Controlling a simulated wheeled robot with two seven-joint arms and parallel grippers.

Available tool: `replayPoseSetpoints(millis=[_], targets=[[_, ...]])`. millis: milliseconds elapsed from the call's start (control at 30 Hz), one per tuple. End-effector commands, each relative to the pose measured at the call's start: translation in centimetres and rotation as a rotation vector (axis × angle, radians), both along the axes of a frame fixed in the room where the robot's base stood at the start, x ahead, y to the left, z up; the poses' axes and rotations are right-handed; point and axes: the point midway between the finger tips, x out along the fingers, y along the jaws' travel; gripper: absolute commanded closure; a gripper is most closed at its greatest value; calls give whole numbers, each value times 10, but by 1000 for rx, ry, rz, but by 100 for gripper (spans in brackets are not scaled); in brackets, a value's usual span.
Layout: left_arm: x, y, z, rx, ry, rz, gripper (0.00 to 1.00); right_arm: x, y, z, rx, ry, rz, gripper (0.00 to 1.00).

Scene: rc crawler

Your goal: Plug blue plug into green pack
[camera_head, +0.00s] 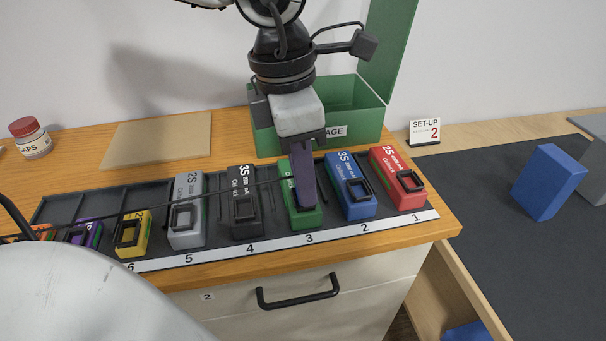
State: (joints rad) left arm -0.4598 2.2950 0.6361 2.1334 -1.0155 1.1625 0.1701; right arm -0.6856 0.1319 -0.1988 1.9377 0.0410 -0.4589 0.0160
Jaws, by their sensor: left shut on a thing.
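The green pack (306,214) lies in the tray slot marked 3, between the blue pack and a black pack. My left gripper (303,196) comes down from above with its dark fingers over the green pack, hiding its middle. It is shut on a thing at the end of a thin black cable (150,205). I take this to be the blue plug, but the fingers hide it. I cannot tell whether it touches the pack's socket. My right gripper is not in view.
The blue pack (351,187), red pack (391,170), black pack (243,208) and grey pack (187,222) sit close by in the tray. A green box (362,112) stands behind. A jar (32,142) and brown board (156,142) are left. A blue block (549,181) is right.

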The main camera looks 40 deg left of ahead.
Motion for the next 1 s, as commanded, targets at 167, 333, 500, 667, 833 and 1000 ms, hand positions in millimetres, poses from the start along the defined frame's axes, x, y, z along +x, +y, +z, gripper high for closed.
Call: replayPoseSetpoints(millis=[167,333,500,667,833,1000], targets=[[0,0,-2,0,0,0,67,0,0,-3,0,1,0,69],[0,0,-3,0,0,0,56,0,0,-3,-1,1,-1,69],[0,0,-3,0,0,0,56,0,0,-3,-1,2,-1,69],[0,0,-2,0,0,0,56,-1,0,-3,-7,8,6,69],[0,2,21,0,-8,2,56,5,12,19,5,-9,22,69],[-5,5,59,0,-6,2,56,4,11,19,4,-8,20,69]])
